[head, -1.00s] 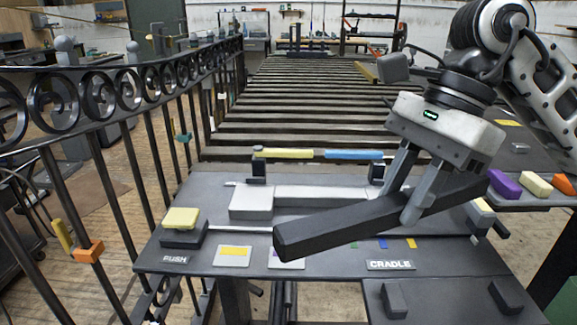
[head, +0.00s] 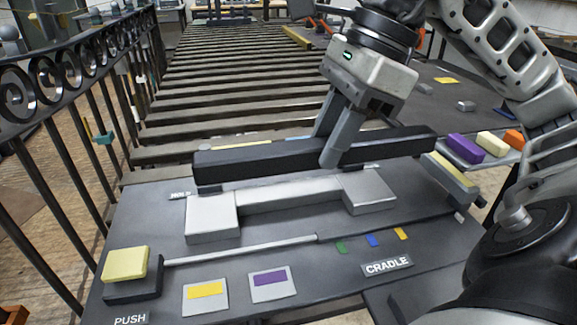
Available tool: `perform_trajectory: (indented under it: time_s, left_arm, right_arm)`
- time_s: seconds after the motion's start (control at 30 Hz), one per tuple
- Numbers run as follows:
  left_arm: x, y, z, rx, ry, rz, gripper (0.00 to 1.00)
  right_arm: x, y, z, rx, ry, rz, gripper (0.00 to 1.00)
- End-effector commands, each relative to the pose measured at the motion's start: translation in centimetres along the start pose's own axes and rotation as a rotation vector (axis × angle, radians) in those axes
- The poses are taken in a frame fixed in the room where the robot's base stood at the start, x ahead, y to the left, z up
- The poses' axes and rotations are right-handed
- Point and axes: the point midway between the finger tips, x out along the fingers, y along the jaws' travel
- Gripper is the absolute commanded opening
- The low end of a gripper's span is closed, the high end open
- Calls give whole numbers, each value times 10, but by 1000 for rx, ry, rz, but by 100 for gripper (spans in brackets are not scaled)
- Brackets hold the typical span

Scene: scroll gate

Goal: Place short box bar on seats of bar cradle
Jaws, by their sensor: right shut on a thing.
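The short box bar (head: 255,161), a long dark bar, lies roughly level across the middle of the head view. My right gripper (head: 336,154) is shut on it, right of its middle. The bar is behind the pale grey stepped piece (head: 212,216), and a small dark block (head: 208,188) shows under its left end. I cannot tell whether the bar touches that block. A "CRADLE" label (head: 387,266) is at the panel's front right, but I cannot tell which parts are the cradle's seats. My left gripper is not in view.
A yellow push block (head: 125,263) is at the panel's front left, with yellow (head: 205,290) and purple (head: 269,278) tiles beside it. A black railing (head: 75,90) runs along the left. Slatted rollers (head: 230,95) stretch behind. Coloured blocks (head: 466,148) sit at the right.

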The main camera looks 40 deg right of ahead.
Motion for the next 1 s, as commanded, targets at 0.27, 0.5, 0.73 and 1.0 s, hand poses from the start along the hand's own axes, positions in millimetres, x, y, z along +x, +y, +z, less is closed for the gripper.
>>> perform_trajectory:
  time_s: [0.27, 0.5, 0.73, 1.0]
  left_arm:
    - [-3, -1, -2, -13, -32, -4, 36]
    - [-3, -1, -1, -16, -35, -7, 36]
    - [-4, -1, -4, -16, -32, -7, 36]
    - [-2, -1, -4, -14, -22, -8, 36]
  right_arm:
    - [38, -57, -2, 1, -5, 5, 0]
    - [66, -82, -8, 0, -5, -1, 0]
    - [82, -94, -12, 0, -4, 1, 0]
    - [108, -93, -23, -2, -3, -2, 0]
